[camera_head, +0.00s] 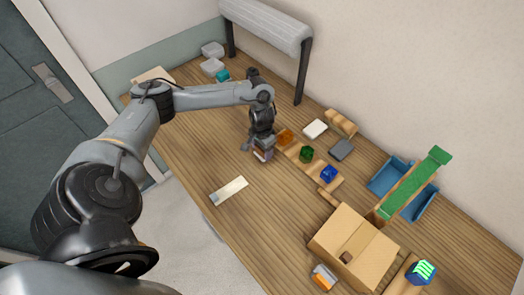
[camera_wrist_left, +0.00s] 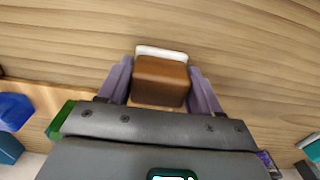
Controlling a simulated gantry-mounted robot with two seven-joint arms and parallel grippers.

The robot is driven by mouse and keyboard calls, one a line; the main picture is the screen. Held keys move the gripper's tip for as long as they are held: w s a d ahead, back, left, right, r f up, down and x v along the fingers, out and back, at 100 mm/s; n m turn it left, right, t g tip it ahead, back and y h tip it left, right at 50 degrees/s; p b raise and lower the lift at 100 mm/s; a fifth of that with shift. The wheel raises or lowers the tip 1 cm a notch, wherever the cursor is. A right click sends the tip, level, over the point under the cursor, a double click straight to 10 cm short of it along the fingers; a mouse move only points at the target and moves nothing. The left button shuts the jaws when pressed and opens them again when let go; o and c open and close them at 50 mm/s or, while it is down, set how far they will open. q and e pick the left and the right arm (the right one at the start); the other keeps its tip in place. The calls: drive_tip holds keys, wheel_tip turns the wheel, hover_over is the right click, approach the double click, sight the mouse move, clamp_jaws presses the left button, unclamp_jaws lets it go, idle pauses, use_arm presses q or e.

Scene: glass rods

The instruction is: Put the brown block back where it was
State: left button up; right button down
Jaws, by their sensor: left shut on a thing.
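The brown block (camera_wrist_left: 160,80) is between the two purple-grey fingers of my left gripper (camera_wrist_left: 160,88) in the left wrist view. A white edge shows just past its far side. I cannot tell whether the block touches the table. My right gripper is in neither view.
A wooden strip (camera_head: 292,152) carries orange, green (camera_head: 306,154) and blue (camera_head: 329,174) pieces. An open cardboard box (camera_head: 337,232), blue bin (camera_head: 388,177) and green ramp (camera_head: 412,187) stand to the right. A pale plate (camera_head: 229,191) lies nearer. The table (camera_head: 190,150) left of the gripper is clear.

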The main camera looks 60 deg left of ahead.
use_arm(q)
drive_tip(key=shift+f, duration=0.6)
drive_tip(key=shift+f, duration=0.15)
drive_tip(key=o, duration=1)
drive_tip(key=shift+r, duration=0.35)
wheel_tip(320, 180, up, 12)
drive_tip(key=p, duration=0.4)
drive_tip(key=shift+f, duration=0.15)
